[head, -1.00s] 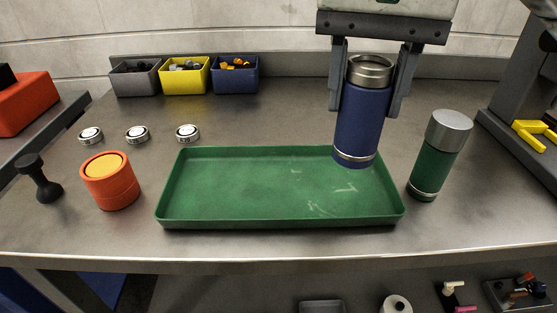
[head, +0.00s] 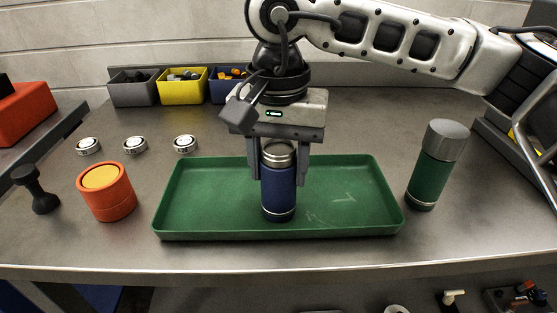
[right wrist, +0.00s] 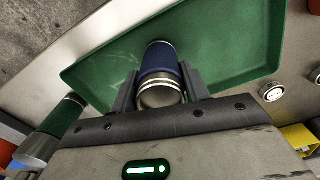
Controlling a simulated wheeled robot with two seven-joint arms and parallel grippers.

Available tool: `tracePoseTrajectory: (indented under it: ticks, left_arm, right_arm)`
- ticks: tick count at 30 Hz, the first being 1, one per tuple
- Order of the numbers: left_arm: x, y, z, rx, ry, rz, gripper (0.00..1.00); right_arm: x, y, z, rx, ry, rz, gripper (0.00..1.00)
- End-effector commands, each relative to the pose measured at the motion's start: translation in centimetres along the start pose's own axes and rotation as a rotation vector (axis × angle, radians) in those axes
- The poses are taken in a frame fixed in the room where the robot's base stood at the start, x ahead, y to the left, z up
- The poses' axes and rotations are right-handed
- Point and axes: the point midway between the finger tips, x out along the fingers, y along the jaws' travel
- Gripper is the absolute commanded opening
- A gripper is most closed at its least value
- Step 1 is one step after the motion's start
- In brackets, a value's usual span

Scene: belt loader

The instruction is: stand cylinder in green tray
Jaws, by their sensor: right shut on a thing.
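The blue cylinder (head: 278,192) with a steel top stands upright within the green tray (head: 350,195), near the tray's middle. Its base appears at the tray floor; I cannot tell whether it bears on it. My right gripper (head: 278,178) comes from above and is shut on the cylinder, one finger on each side. In the right wrist view the cylinder (right wrist: 160,62) shows between the fingers, with the green tray (right wrist: 230,45) beyond. My left gripper is not in view.
A green flask (head: 432,175) with a grey cap stands right of the tray. An orange container (head: 108,203), a dark knobbed tool (head: 38,190) and several small metal discs (head: 135,145) lie left. Grey, yellow (head: 182,90) and blue bins stand behind.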

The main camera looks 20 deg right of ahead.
Motion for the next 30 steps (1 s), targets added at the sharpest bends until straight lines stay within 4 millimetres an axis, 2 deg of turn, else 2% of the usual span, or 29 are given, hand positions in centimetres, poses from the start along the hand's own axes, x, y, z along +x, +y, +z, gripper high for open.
tracePoseTrajectory:
  ticks: [11, 12, 14, 23, 26, 30]
  left_arm:
    - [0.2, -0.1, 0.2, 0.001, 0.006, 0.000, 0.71]
    - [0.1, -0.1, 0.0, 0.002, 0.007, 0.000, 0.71]
    - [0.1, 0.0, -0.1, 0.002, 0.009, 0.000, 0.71]
    - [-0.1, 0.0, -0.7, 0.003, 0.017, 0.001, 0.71]
    - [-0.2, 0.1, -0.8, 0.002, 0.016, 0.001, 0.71]
    - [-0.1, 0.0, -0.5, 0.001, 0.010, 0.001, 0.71]
  right_arm:
    - [0.4, 0.0, 0.0, 0.000, 0.001, -0.003, 0.02]
    - [0.4, 0.0, 0.0, 0.000, 0.000, 0.000, 0.54]
    - [0.3, 0.0, 0.0, 0.000, 0.000, 0.000, 0.68]
    - [0.1, 0.0, 0.0, -0.001, 0.001, 0.000, 0.68]
    - [-0.5, 0.0, 0.0, 0.000, 0.002, -0.002, 0.68]
    - [-2.9, -0.1, 0.0, -0.001, 0.003, -0.003, 0.68]
